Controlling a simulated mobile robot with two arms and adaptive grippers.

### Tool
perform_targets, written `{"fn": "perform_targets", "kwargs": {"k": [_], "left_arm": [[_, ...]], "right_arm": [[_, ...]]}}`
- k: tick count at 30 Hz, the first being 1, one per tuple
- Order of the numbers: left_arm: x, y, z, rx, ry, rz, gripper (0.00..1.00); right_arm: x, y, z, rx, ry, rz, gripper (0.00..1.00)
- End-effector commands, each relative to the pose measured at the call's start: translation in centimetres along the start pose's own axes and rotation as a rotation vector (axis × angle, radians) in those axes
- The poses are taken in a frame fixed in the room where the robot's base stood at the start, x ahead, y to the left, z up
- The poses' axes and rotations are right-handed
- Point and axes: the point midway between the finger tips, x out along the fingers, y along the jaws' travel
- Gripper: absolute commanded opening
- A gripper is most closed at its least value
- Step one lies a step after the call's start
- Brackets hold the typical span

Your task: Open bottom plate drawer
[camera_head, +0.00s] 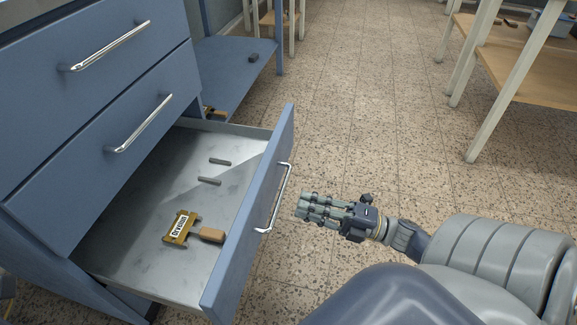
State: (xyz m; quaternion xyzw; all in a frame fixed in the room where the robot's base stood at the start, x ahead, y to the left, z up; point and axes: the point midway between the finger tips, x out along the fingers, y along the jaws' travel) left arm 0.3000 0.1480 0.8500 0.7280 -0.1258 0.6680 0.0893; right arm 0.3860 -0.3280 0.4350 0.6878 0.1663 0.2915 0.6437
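The bottom drawer (247,222) of the blue cabinet stands pulled well out. Its chrome handle (276,198) is on the front panel, facing right. A brass plate with dark lettering on a white label (180,227) lies inside, beside a small brown block (212,235). Two short grey bars (214,171) lie farther back in the drawer. My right gripper (301,207) is just right of the handle, apart from it, with its fingers pointing left. Its fingers are seen from above and lie close together; I cannot tell how far they are open. My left gripper is out of view.
Two upper drawers with chrome handles (110,46) (139,124) are shut. A blue lower shelf (236,72) stands behind, with a small dark object on it. Wooden-topped tables (545,75) stand at the upper right. The speckled tile floor (370,110) between is clear.

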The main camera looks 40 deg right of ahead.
Motion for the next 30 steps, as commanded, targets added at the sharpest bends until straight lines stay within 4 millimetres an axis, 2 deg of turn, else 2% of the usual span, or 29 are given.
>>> {"fn": "perform_targets", "kwargs": {"k": [3, 9, 30], "left_arm": [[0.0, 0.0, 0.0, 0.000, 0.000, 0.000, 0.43], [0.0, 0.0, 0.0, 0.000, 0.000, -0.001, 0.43], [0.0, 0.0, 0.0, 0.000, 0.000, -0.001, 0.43]], "right_arm": [[-2.3, -0.1, 0.0, 0.001, -0.002, -0.003, 0.18], [-4.3, 0.0, 0.0, 0.000, -0.001, 0.000, 0.18], [-4.6, 0.0, 0.0, 0.000, 0.000, 0.000, 0.18]]}}
